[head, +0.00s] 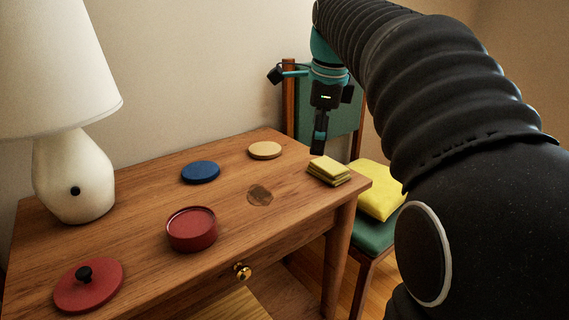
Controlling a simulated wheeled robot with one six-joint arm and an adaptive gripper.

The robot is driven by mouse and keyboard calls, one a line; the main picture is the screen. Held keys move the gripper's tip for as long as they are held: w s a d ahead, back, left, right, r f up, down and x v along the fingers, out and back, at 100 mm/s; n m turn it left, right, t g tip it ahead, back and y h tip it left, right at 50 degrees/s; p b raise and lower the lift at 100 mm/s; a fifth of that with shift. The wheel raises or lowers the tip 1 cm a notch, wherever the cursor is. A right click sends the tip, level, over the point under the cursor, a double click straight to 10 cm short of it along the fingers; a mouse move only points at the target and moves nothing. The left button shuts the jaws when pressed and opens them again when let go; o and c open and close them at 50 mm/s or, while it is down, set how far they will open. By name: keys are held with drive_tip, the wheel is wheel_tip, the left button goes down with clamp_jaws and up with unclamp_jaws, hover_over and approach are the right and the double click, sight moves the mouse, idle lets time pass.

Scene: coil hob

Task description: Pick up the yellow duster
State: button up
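A small folded yellow cloth in layers, which looks like the yellow duster (328,169), lies at the right corner of the wooden table, near its edge. My gripper (320,150) points down, just above and behind the cloth in the head view. It appears apart from the cloth, with nothing visible in it. Its fingers show edge-on and overlap, so their opening is hidden. A larger bright yellow piece (379,190), perhaps a cushion, rests on the green chair seat beyond the table; my arm hides part of it.
The table (130,190) holds a white lamp (75,170), a blue disc (200,172), a tan disc (264,150), a red pot (192,232) and a red lid (88,286). A dark stain (259,195) marks the wood. The chair (345,130) stands close behind the corner.

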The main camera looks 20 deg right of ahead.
sight(329, 164)
drive_tip(key=w+d+r+m+g, duration=0.1)
drive_tip(key=w+d+m, duration=0.4)
drive_tip(key=d+m, duration=0.35)
drive_tip(key=shift+m+y, duration=0.25)
drive_tip(key=shift+y, duration=0.05)
drive_tip(key=f+b, duration=0.1)
drive_tip(key=f, duration=0.3)
drive_tip(key=w+a+f+b, duration=0.1)
drive_tip(key=f+b, duration=0.1)
drive_tip(key=f, duration=0.2)
drive_tip(key=w+f+b, duration=0.1)
drive_tip(key=f+b, duration=0.1)
drive_tip(key=f, duration=0.3)
drive_tip(key=shift+w+a+f, duration=0.1)
drive_tip(key=shift+w+a, duration=0.05)
drive_tip(key=shift+a, duration=0.25)
drive_tip(key=c, duration=1.2)
